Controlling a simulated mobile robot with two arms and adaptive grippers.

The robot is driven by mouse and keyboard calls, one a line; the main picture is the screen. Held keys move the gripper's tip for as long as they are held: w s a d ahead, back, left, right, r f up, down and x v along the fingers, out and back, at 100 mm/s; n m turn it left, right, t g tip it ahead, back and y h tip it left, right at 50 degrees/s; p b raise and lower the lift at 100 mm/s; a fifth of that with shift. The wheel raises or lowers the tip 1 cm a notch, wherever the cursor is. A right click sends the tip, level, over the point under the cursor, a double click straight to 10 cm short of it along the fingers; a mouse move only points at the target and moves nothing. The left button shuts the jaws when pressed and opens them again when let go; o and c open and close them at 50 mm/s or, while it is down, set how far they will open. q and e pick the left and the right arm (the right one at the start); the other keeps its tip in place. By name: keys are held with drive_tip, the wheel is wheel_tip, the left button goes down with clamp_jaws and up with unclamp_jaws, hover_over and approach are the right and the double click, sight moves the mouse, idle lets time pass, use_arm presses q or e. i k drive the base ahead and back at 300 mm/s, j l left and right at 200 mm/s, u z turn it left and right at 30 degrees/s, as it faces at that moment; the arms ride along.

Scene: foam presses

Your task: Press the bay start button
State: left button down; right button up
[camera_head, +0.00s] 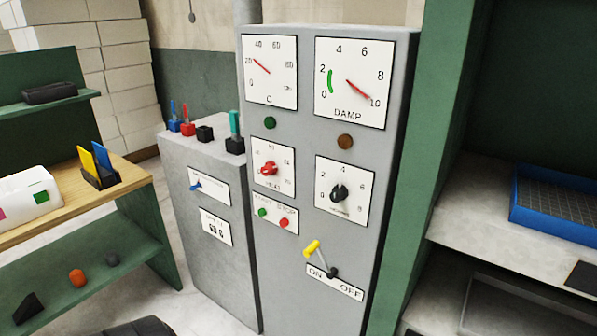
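The grey control cabinet (321,137) stands in the middle of the head view. A white plate (275,212) low on its left side reads START and STOP. A small green button (262,212) is under START and a red button (284,223) is under STOP. Nothing covers either button. I cannot tell whether the green button is pressed in. Neither of my grippers can be made out in this view.
Above the buttons are a red HEAT knob (269,168) and two dials. A yellow-handled ON/OFF lever (312,248) juts out below right. A lower grey cabinet (205,270) adjoins on the left. Green-framed shelving (421,150) stands close on the right.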

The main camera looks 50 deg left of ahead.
sight(262, 211)
drive_tip(key=u, duration=1.7)
